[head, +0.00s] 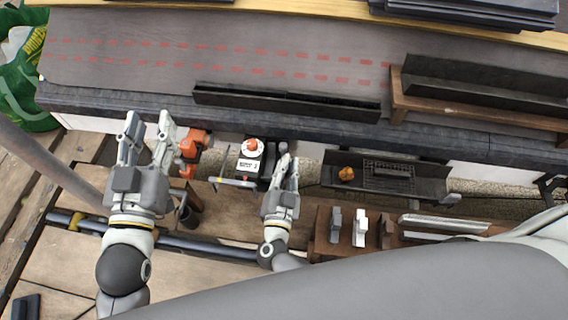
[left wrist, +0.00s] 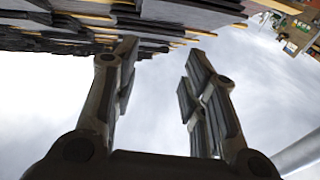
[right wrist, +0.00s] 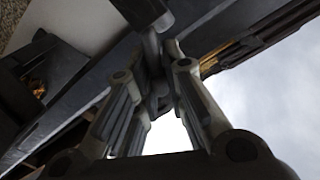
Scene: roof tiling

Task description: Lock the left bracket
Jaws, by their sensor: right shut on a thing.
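My right gripper (head: 288,162) is at the eave, its fingers close together on a small grey part. I take this part for the left bracket (head: 283,147), mostly hidden by the fingers in the head view. In the right wrist view, a dark block with a grey stem (right wrist: 152,42) reaches down to the fingertips of the right gripper (right wrist: 158,85). Whether the bracket is locked cannot be told. My left gripper (head: 150,125) is open and empty, left of the bracket; its fingers (left wrist: 160,70) stand apart with sky between them.
A dark gutter piece (head: 285,103) lies on the roof edge; another (head: 485,82) lies on a wooden support (head: 400,100). An orange tool (head: 192,145) and a white device with an orange knob (head: 250,158) are between my grippers. A dark tray (head: 335,175) is to the right.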

